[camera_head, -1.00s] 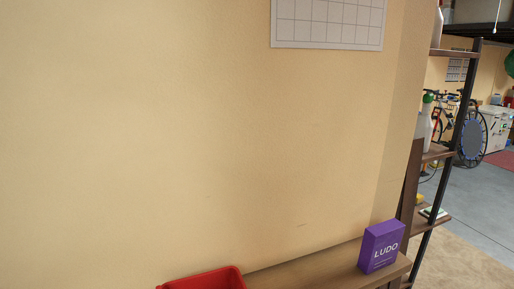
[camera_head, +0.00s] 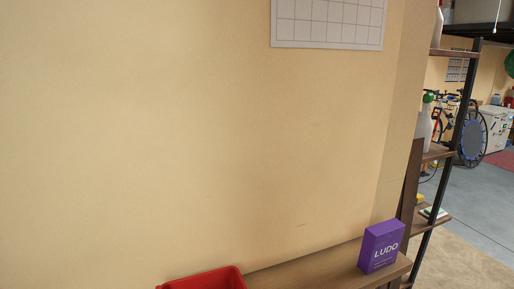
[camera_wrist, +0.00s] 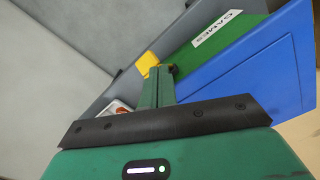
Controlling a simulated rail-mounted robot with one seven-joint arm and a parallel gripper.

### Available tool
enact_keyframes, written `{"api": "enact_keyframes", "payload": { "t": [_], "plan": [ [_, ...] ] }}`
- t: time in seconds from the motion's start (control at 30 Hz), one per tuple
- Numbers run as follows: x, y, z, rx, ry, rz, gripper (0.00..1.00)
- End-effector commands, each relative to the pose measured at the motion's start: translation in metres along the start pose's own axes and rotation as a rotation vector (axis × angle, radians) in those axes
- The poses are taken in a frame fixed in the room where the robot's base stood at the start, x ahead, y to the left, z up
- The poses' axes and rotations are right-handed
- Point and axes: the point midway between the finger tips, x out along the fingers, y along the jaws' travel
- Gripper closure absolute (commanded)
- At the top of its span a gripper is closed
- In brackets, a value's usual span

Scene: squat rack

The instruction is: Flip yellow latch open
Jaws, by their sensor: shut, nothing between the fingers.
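In the wrist view, the yellow latch (camera_wrist: 147,63) is a small bright block at the grey edge beside a green surface. My green gripper (camera_wrist: 160,72) is shut and empty, its narrow fingers pointing up the picture. The fingertips are close beside the latch, just to its lower right; I cannot tell whether they touch. Neither the latch nor my gripper shows in the head view.
In the wrist view, a blue panel (camera_wrist: 250,80) and a white GAMES label (camera_wrist: 216,28) lie right of the latch. In the head view, a purple LUDO box (camera_head: 381,247) and a red bin (camera_head: 205,279) are by a wooden shelf (camera_head: 310,272) along the wall.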

Motion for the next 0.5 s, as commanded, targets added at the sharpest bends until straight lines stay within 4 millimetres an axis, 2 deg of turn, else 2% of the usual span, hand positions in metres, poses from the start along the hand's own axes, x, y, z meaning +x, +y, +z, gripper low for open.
{"api": "enact_keyframes", "payload": {
  "t": [0.5],
  "plan": [
    [0.0115, 0.0000, -0.0001, 0.000, 0.000, 0.000, 1.00]
  ]
}}
